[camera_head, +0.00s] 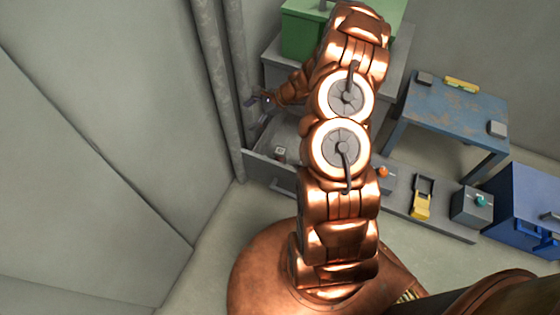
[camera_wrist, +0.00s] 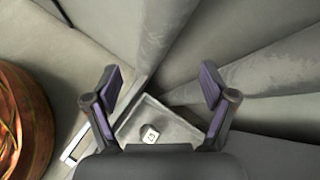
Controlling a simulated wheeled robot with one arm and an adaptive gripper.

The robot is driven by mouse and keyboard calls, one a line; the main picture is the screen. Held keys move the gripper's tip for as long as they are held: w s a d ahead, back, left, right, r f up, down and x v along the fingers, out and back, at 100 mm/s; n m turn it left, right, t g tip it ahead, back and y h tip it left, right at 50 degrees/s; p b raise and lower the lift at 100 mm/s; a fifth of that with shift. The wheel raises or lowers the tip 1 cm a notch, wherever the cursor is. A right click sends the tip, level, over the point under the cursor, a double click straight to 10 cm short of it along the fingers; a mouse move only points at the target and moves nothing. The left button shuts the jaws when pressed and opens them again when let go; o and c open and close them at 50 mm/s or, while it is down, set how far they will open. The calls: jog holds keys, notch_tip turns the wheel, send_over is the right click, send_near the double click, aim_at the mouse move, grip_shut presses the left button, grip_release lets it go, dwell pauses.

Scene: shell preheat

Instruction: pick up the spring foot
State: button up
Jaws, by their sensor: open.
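In the head view my gripper (camera_head: 258,100) is beside the wall pipes, above and behind the drawer, apart from the block. My arm hides part of the cabinet and drawer.
Grey pipes (camera_head: 222,80) run up the wall close left of my gripper. A green box (camera_head: 300,35) stands on the grey cabinet. To the right are a blue table (camera_head: 455,110), a yellow item (camera_head: 422,205), a grey box (camera_head: 470,207) and a blue chest (camera_head: 525,200).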

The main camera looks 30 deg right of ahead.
jog(key=s+d+f+m+t+h+b, duration=0.1)
jog(key=d+f+m+b, duration=0.1)
jog(key=d+f, duration=0.35)
jog(key=s+d+f+m+h+b, duration=0.1)
jog(key=d+f+m, duration=0.1)
jog(key=f, duration=0.6)
jog(key=m+h+b, duration=0.1)
jog(key=m+b, duration=0.2)
jog(key=m, duration=0.1)
send_near(282, 152)
jog(key=x, duration=0.4)
jog(key=shift+d+f+t+h, duration=0.15)
jog(key=shift+f+t+h, duration=0.1)
jog(key=shift+t+h, duration=0.05)
jog(key=shift+w+f, duration=0.15)
jog(key=shift+f, duration=0.1)
jog(key=shift+a+b+x, duration=0.15)
jog(key=shift+b+x, duration=0.55)
jog(key=shift+x, duration=0.95)
jog(key=shift+a+b+x, duration=0.15)
jog(key=shift+b+x, duration=0.55)
jog(key=shift+x, duration=0.95)
jog(key=shift+r, duration=0.2)
jog(key=shift+c, duration=0.3)
jog(key=c, duration=1.5)
